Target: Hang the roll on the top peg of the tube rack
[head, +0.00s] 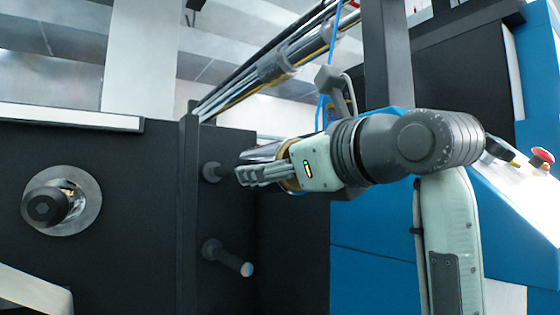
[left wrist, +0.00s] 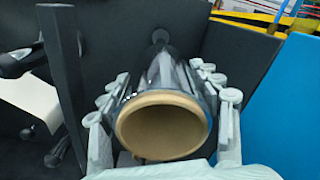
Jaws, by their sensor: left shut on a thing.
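My left gripper (head: 262,172) is shut around a dark, glossy roll (head: 262,152) in front of the tube rack's black panel (head: 222,144). In the left wrist view, the gripper's fingers lie along both sides of the roll (left wrist: 170,77), with its brown core end (left wrist: 160,130) facing the camera. The top peg (head: 212,172) is just left of the fingertips, its outer part hidden by them. It also seems to show beyond the roll in the left wrist view (left wrist: 160,38). I cannot tell whether the peg enters the core. My right gripper is not in view.
A bare lower peg (head: 228,258) sticks out below the gripper. A black hub with a metal ring (head: 85,203) is on the panel at left. A blue machine body (head: 372,242) stands behind my arm, with a red button (head: 542,156) at right.

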